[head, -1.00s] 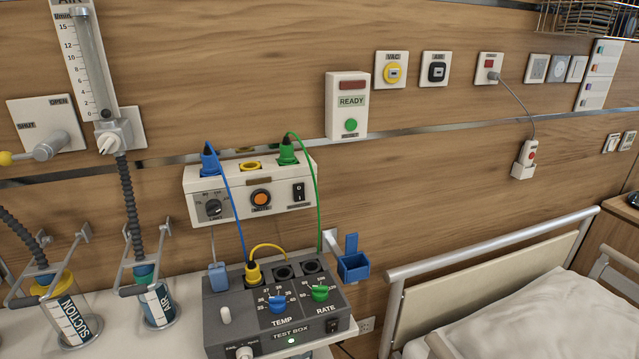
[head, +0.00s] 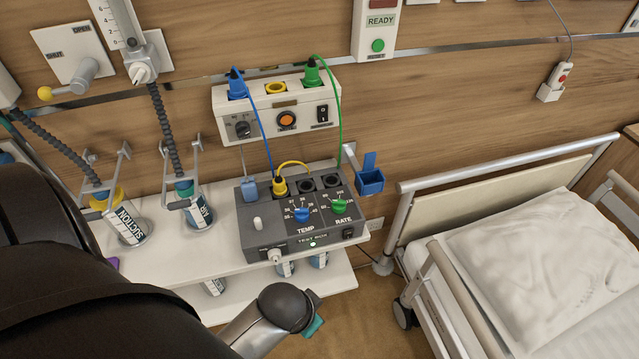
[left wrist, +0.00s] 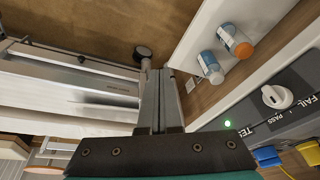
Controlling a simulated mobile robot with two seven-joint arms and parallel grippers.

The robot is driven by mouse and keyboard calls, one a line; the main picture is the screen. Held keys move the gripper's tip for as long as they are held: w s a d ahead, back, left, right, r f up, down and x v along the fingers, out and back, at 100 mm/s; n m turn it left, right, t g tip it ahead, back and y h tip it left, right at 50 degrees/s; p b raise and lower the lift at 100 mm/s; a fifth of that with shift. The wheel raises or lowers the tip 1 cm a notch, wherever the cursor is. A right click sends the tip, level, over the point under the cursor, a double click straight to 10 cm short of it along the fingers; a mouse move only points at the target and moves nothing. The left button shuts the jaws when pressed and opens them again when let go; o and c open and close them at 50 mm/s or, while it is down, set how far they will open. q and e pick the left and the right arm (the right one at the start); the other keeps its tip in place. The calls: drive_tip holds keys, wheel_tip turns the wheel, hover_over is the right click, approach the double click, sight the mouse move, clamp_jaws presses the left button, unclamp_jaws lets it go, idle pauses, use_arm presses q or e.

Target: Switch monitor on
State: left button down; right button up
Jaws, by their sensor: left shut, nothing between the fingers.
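The monitor (head: 222,107) appears to be the white wall box with a dial, an orange button and a black rocker switch (head: 322,114) at its right end. Blue and green plugs sit in its top sockets. I cannot tell the rocker's position. My left arm comes in from the left in the head view, below and in front of the monitor, and the fingers cannot be made out there. In the left wrist view my left gripper (left wrist: 160,78) is shut and empty, beside the test box, touching nothing visible. My right gripper is not in view.
A grey test box (head: 265,232) with a lit green lamp stands on the white shelf (head: 220,258) below the monitor. Cables run between them. Suction and air jars (head: 125,222) stand left, a blue holder (head: 370,182) right. The bed (head: 550,235) is at right.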

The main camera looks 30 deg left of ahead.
use_arm(q)
drive_tip(key=w+a+r+m+t+p, duration=0.1)
drive_tip(key=w+a+r+m+t, duration=0.3)
drive_tip(key=r, duration=0.3)
drive_tip(key=w+a+r+m+t+p, duration=0.1)
drive_tip(key=w+a+r+m+t, duration=0.3)
drive_tip(key=r, duration=0.4)
drive_tip(key=w+a+r+m+t+y+p, duration=0.1)
drive_tip(key=w+a+r+m+t, duration=0.3)
drive_tip(key=w+r, duration=0.3)
drive_tip(key=shift+w+a+r+m+t, duration=0.15)
drive_tip(key=shift+a+r+m+t, duration=0.2)
drive_tip(key=shift+m+t, duration=0.5)
drive_tip(key=shift+w, duration=0.1)
approach(328, 120)
drive_tip(key=w+d, duration=0.3)
drive_tip(key=w, duration=0.1)
drive_tip(key=shift+w+a+f+p, duration=0.15)
drive_tip(key=shift+w+a, duration=0.3)
drive_tip(key=shift+a, duration=0.35)
drive_tip(key=shift+w+a+f+p, duration=0.15)
drive_tip(key=shift+w+a, duration=0.35)
drive_tip(key=shift+a, duration=0.3)
